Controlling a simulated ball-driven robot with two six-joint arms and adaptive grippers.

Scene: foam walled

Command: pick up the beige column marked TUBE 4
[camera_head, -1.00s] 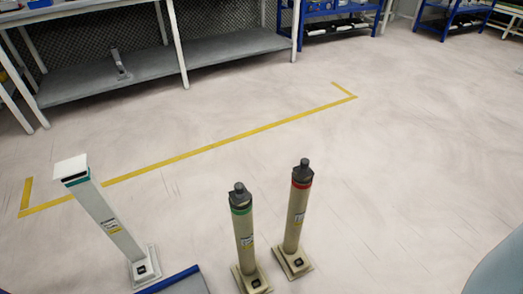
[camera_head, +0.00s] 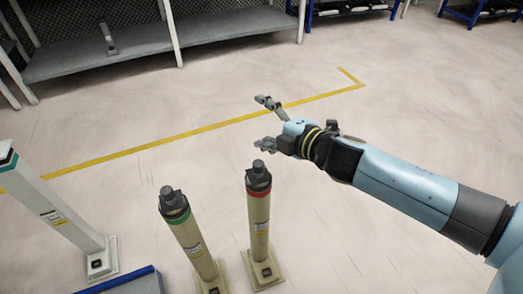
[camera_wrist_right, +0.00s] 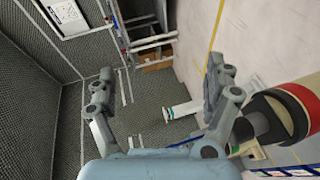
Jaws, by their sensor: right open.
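Two beige columns with black caps stand on square bases on the floor. One has a red band (camera_head: 259,214); the other has a green band (camera_head: 190,238), stands to its left and looks tilted in the picture. Their labels are too small to read, so I cannot tell which is TUBE 4. My right gripper (camera_head: 265,123) is open and empty, just above the red-banded column's cap in the head view. In the right wrist view, the red-banded column (camera_wrist_right: 301,98) is at the right, outside the open fingers (camera_wrist_right: 162,80). My left gripper is out of view.
A white column (camera_head: 68,218) stands at the left, near a blue-edged grey platform (camera_head: 130,284) at the bottom. A yellow floor line (camera_head: 200,130) runs behind the columns. A grey bench shelf (camera_head: 120,50) is at the back. The floor at the centre right is clear.

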